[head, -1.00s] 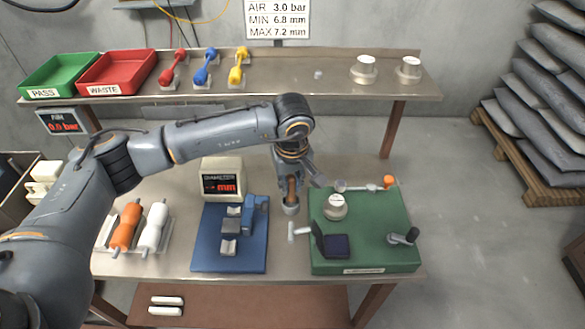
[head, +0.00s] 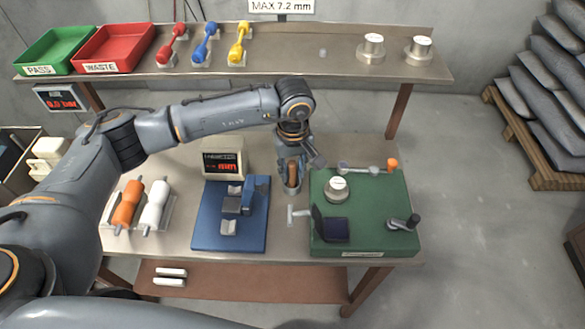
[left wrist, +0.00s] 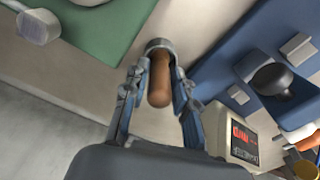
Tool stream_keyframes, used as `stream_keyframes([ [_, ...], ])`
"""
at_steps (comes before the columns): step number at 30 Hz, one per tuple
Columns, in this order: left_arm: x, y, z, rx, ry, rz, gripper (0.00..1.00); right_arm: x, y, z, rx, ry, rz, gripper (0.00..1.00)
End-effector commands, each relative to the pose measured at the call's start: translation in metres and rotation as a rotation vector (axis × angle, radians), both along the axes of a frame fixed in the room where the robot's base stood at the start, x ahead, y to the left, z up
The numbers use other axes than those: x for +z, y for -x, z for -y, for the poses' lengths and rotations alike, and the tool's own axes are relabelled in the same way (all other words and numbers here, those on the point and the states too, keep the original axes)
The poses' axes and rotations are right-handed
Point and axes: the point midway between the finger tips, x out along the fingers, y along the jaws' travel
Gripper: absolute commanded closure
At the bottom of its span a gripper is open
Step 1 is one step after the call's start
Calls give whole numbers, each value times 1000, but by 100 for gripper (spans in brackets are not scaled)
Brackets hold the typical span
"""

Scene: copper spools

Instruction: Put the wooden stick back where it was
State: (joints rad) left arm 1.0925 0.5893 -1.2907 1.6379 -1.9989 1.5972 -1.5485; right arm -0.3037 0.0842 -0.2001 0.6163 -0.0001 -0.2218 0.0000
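The wooden stick (left wrist: 160,85) is brown, with its lower end at a small grey cup (left wrist: 157,45). In the head view the stick (head: 292,176) stands about upright between the blue mat and the green base. My left gripper (left wrist: 158,68) points down over it in the left wrist view, with its fingertips close against both sides of the stick near the cup rim. It also shows in the head view (head: 291,184). How deep the stick sits in the cup is hidden. My right gripper is out of view.
Right beside the gripper is the green base (head: 375,222) with metal parts and a dark pad. Left is the blue gauge plate (head: 215,240) and its display box (head: 222,160). Orange and white spools (head: 127,205) lie further left. A shelf (head: 290,85) runs behind.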

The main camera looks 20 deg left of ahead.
Motion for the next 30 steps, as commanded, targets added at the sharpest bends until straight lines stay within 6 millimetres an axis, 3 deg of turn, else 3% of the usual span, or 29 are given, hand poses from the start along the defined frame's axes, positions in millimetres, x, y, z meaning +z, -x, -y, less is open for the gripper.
stream_keyframes([
  [13, 6, -1, 0, 0, 1, 3, 58, 1, -8, -3, -1, -5, 13, 67],
  [24, 64, 1, 1, 0, 1, 4, 58, -20, -6, -8, -3, -11, 10, 67],
  [30, 77, 2, 2, 0, 0, 1, 58, -22, -5, -7, -3, -9, 9, 67],
])
